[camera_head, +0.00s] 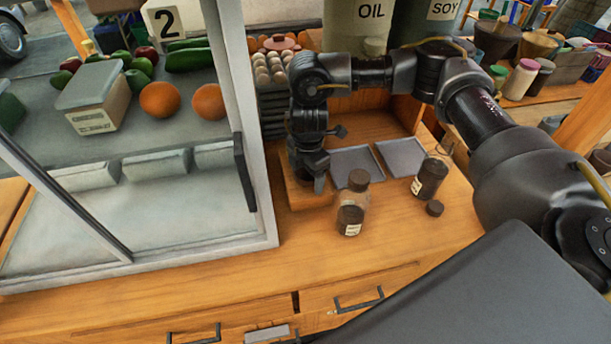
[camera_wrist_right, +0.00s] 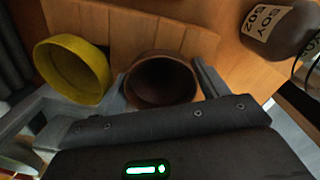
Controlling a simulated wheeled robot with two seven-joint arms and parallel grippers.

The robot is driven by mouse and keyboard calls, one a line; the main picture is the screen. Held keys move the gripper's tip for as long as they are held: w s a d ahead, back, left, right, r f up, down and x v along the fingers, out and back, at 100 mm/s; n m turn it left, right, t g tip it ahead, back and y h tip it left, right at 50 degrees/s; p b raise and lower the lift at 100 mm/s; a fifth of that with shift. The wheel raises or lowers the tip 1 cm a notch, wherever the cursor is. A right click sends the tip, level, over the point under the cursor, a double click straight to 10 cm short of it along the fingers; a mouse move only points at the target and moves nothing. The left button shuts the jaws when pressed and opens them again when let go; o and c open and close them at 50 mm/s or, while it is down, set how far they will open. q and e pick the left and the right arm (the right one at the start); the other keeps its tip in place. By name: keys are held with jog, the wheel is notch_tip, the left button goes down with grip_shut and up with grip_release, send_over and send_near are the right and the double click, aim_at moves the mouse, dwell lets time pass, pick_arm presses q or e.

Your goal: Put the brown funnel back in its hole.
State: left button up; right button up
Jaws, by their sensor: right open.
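The brown funnel (camera_wrist_right: 161,80) shows in the right wrist view with its round, dark mouth facing the camera. My right gripper (camera_wrist_right: 160,84) is open, with one grey finger on each side of the funnel. I cannot tell whether the fingers touch it. A wooden surface (camera_wrist_right: 135,28) lies behind the funnel; its lower end and any hole under it are hidden. In the head view my right gripper (camera_head: 319,178) points down by the wooden stand (camera_head: 296,194) left of the dark trays, and I cannot make out the funnel there. My left gripper is not in view.
A yellow funnel (camera_wrist_right: 72,70) is close beside the brown one. A jar with a dark lid (camera_head: 352,205) and a dark labelled bottle (camera_head: 430,178) stand right of the gripper. A glass cabinet (camera_head: 240,165) is close on the left.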

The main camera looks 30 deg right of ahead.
jog(key=shift+s+f, duration=0.15)
jog(key=shift+f, duration=0.05)
notch_tip(320, 180, up, 11)
jog(key=shift+r, duration=0.1)
dwell(0.8)
